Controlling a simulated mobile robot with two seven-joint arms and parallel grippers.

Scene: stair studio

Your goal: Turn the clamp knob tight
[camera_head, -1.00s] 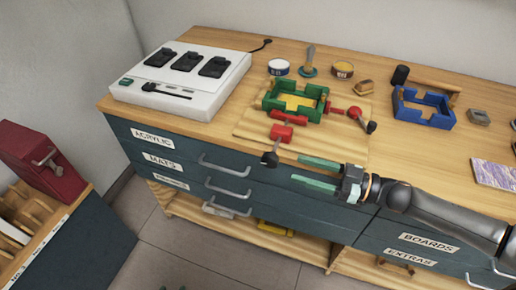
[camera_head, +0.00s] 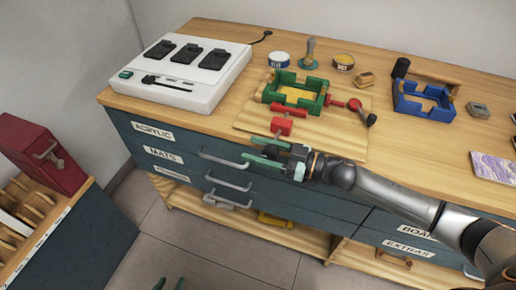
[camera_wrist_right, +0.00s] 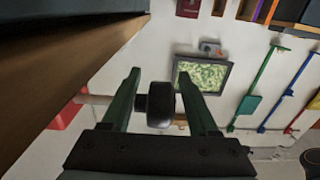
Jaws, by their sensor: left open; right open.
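A green frame (camera_head: 296,92) sits on a wooden board on the bench, with a red clamp block (camera_head: 281,127) at its front. The front clamp's black knob (camera_wrist_right: 160,104) lies between my right gripper's fingers in the wrist view; the fingers stand apart from it on both sides. My right gripper (camera_head: 247,148) is open at the bench's front edge and largely hides that knob in the head view. A second red clamp with a black knob (camera_head: 371,119) sticks out at the frame's right. My left gripper (camera_head: 169,284) shows only its separated green fingertips at the bottom edge.
A white charger box (camera_head: 180,80) stands on the bench's left. Tins, a brush and a blue frame (camera_head: 423,105) stand behind and to the right. Drawer handles (camera_head: 228,184) project below my right gripper. A red box (camera_head: 40,158) sits on a low cabinet at left.

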